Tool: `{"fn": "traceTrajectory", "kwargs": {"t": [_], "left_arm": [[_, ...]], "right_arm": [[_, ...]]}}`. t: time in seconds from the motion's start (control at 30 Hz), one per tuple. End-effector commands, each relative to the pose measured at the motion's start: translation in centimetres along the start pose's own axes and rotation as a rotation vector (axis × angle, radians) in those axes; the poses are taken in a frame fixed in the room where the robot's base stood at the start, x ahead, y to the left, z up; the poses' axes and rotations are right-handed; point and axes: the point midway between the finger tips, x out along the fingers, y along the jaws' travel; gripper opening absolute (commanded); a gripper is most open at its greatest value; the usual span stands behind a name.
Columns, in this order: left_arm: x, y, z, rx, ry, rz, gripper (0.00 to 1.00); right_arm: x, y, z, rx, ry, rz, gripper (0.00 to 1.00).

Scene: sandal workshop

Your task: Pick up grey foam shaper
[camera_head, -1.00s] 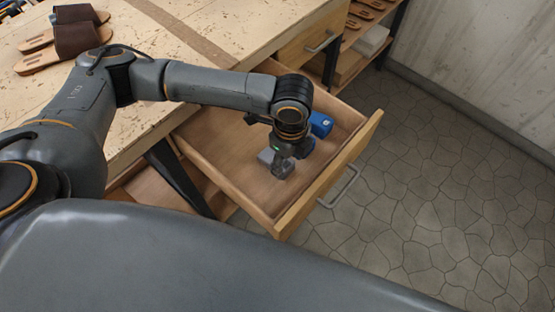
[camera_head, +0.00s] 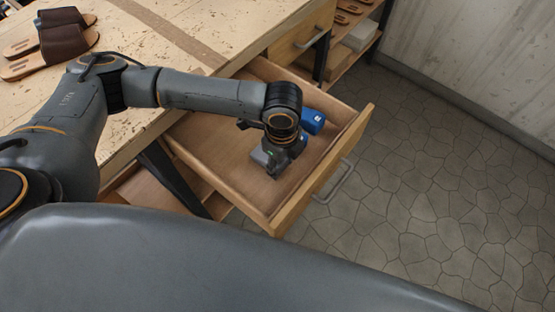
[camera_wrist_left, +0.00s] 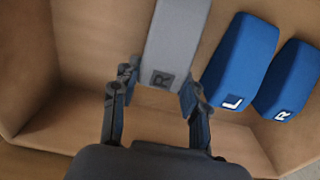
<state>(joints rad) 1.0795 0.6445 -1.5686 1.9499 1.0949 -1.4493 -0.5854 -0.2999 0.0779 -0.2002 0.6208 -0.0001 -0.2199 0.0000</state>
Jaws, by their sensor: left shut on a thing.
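The grey foam shaper (camera_wrist_left: 178,40), marked R, shows in the left wrist view between the fingers of my left gripper (camera_wrist_left: 158,86), which is shut on it. In the head view, the gripper (camera_head: 272,166) is down inside the open drawer, and part of the grey shaper (camera_head: 261,157) shows beside the fingers. The far end of the shaper runs out of the wrist view. My right gripper is not in view.
A blue shaper marked L (camera_wrist_left: 240,58) and a blue shaper marked R (camera_wrist_left: 288,80) lie to the right of the grey one. The drawer's front panel (camera_head: 325,170) and walls surround them. Brown sandals (camera_head: 60,45) stand on the workbench (camera_head: 150,60).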

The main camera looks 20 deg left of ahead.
Motion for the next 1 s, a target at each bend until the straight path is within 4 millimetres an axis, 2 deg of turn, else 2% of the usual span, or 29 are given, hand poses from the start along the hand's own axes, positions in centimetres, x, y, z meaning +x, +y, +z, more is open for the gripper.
{"fn": "traceTrajectory", "kwargs": {"t": [0.17,0.27,0.5,0.77,0.83,1.0], "left_arm": [[-1.4,-0.1,0.0,0.000,0.001,-0.002,0.32],[-3.1,-0.1,0.0,0.000,0.001,-0.005,0.32],[-8.9,4.9,-0.6,0.004,0.002,-0.005,0.32],[-11.8,11.5,-1.3,0.005,0.001,-0.001,0.32],[-12.8,12.0,-1.4,-0.004,0.001,0.004,0.32],[-13.2,12.5,-1.4,-0.009,0.002,0.006,0.32]], "right_arm": [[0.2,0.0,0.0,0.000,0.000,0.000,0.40],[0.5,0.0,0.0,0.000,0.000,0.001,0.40],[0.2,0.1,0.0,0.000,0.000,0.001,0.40],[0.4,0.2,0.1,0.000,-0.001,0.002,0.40],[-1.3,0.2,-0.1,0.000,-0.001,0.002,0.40],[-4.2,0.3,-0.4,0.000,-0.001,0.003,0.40]]}}
